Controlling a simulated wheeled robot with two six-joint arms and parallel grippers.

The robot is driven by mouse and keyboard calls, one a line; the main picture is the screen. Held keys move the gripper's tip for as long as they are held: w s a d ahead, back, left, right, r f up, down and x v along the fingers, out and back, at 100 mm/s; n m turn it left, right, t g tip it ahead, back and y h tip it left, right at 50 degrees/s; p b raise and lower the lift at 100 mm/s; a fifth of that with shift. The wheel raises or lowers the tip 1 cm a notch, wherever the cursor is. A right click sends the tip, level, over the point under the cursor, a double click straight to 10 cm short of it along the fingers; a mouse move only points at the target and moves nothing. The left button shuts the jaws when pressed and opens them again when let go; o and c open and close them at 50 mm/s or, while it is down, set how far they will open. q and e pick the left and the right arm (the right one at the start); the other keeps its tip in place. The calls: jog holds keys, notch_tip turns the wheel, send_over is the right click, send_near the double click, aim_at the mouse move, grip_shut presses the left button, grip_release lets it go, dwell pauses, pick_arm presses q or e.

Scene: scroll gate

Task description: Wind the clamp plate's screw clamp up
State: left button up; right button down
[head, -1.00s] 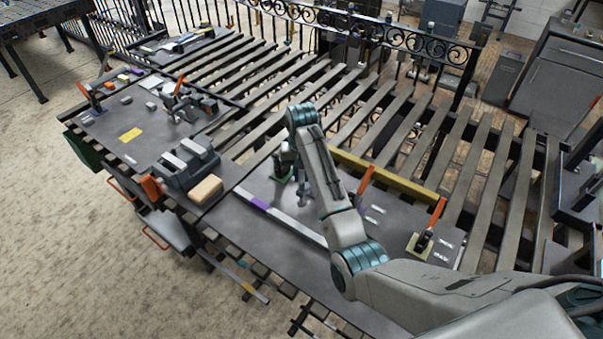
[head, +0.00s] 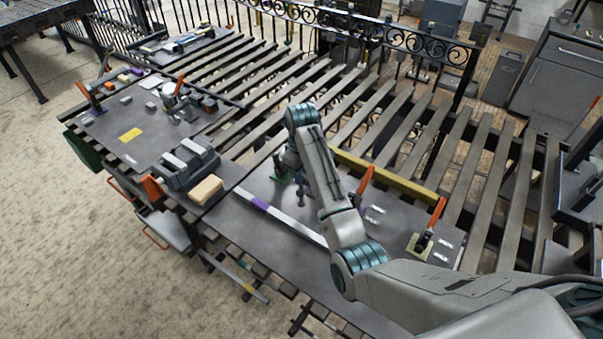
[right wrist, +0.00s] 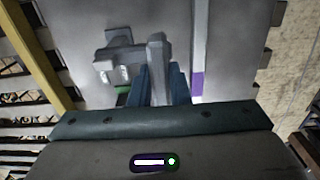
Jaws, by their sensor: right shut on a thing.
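The clamp plate (head: 280,262) is a dark grey sheet on the slatted bench in the head view. The screw clamp, with a green foot (head: 280,174), stands on its far part, partly hidden by my right arm. In the right wrist view the clamp's grey body (right wrist: 120,58) lies left of my fingers. My right gripper (head: 301,192) is at the clamp, and its blue fingers (right wrist: 161,84) are shut on a grey bar (right wrist: 157,55), apparently the clamp's handle. How the bar joins the screw is hidden. My left gripper is not in view.
Two orange-handled clamps (head: 366,180) (head: 438,212) stand at the plate's right. A yellow bar (head: 385,173) lies behind, and a pale strip with a purple mark (head: 260,205) lies in front. A grey block fixture (head: 187,163) and a tan block (head: 206,189) sit left.

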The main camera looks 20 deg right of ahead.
jog(key=shift+n, duration=0.9)
jog(key=shift+f, duration=0.1)
jog(key=c, duration=1.4)
grip_release()
jog(key=shift+o, duration=0.2)
